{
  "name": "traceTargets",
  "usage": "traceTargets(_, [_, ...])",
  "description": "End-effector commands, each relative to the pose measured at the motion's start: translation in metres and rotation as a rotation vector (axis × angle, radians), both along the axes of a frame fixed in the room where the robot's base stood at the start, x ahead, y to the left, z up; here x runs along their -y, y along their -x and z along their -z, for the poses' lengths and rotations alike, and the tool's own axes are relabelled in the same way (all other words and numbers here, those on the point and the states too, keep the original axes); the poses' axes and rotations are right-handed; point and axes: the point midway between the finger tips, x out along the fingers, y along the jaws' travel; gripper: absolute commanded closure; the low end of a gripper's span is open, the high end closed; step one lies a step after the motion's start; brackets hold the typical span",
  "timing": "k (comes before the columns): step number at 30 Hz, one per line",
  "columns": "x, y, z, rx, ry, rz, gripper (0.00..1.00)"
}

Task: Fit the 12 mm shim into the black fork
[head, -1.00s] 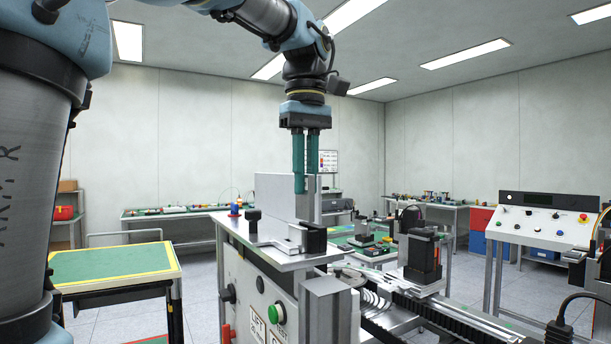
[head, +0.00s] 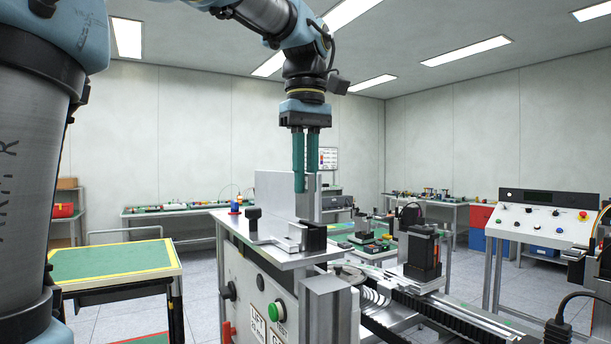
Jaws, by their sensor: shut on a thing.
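My gripper (head: 306,188) points straight down above the metal-topped bench, its two green fingers shut on a grey metal shim (head: 309,207). The shim hangs upright below the fingertips. A small black block (head: 314,238), which looks like the black fork, sits directly below it on the bench top. The shim's lower edge is at or just above the block's top. From this view I cannot tell whether it has entered a slot. The slot itself is not visible.
A pale upright plate (head: 272,188) stands close behind the shim. A metal clamp piece (head: 285,242) and a black knob (head: 254,222) are left of the fork. A rail carriage with a black block (head: 423,258) is at right. A green-topped table (head: 115,266) stands at left.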

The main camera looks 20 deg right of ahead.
Motion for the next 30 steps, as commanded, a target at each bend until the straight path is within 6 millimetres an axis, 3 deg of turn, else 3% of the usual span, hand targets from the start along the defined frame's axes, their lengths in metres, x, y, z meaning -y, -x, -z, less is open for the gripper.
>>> traceTargets(30, [0.000,0.000,0.024,0.000,0.001,0.000,1.00])
